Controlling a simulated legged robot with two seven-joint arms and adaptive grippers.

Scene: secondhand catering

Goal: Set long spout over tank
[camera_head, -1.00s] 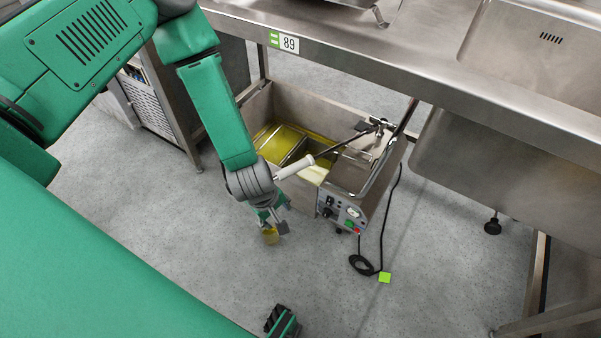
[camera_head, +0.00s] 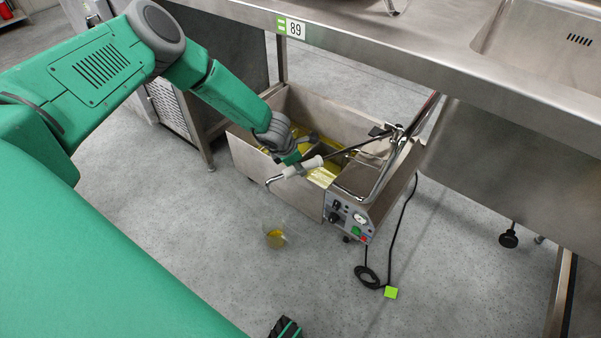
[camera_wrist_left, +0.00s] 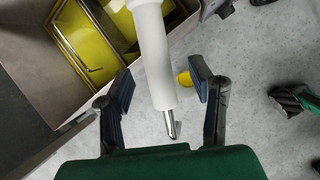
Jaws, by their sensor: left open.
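The long spout is a dark arm from the tank unit's back with a white grip (camera_head: 304,167) and a bent metal tip. In the head view its tip reaches past the front wall, outside the tank. The tank (camera_head: 262,161) is a low steel box holding yellow liquid. My left gripper (camera_head: 291,158) is at the white grip, partly hidden there. In the left wrist view its open fingers (camera_wrist_left: 163,95) stand either side of the white grip (camera_wrist_left: 155,60), with gaps on both sides.
A small cup with yellow content (camera_head: 276,239) stands on the floor in front of the tank. A steel counter (camera_head: 400,55) overhangs the unit. A control panel (camera_head: 349,219) and a black cable (camera_head: 371,278) are at the right.

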